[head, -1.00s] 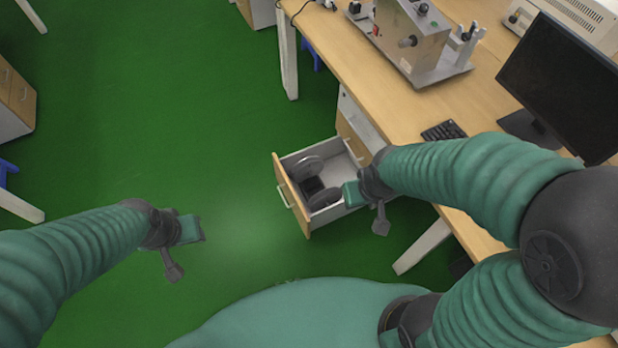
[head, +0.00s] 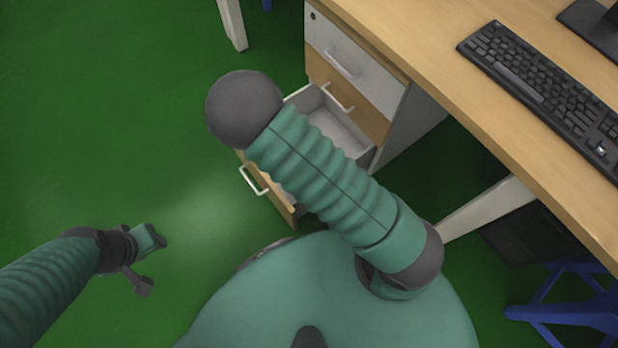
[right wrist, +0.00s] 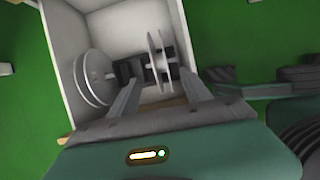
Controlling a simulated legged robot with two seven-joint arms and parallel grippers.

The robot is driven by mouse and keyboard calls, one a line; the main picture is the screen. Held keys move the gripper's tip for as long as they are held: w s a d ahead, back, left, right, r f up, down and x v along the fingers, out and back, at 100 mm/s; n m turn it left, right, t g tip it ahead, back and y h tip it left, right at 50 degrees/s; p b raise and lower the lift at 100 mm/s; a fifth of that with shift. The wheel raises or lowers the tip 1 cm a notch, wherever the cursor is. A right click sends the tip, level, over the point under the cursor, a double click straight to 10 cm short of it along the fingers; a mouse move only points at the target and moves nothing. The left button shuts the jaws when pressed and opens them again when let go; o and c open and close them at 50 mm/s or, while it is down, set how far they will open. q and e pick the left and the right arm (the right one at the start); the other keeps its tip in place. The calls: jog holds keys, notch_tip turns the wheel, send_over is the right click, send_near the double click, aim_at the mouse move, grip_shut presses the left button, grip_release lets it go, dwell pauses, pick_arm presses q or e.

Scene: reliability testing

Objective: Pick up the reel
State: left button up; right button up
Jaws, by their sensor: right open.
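In the right wrist view, two pale reels are in an open drawer. One reel (right wrist: 92,76) leans at the left wall with its flat side showing. The other reel (right wrist: 155,62) stands nearly edge-on near the middle, with dark parts beside it. My right gripper (right wrist: 159,78) is open and empty, its two fingers pointing into the drawer. The middle reel lies in line with the gap between the fingertips; I cannot tell whether they touch it. In the head view my right arm hides this gripper and the reels.
The open drawer (head: 330,122) juts from a cabinet (head: 358,65) under the wooden desk (head: 425,50). A keyboard (head: 545,85) lies on the desk. A blue stand (head: 565,315) is at lower right. The green floor (head: 100,120) at left is clear.

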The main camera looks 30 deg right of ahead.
jog(key=b+x, duration=0.6)
jog(key=x, duration=0.6)
jog(key=shift+a, duration=0.1)
jog(key=b+x, duration=0.4)
jog(key=x, duration=0.1)
jog(key=shift+r+b, duration=0.1)
jog(key=shift+b, duration=0.2)
grip_shut()
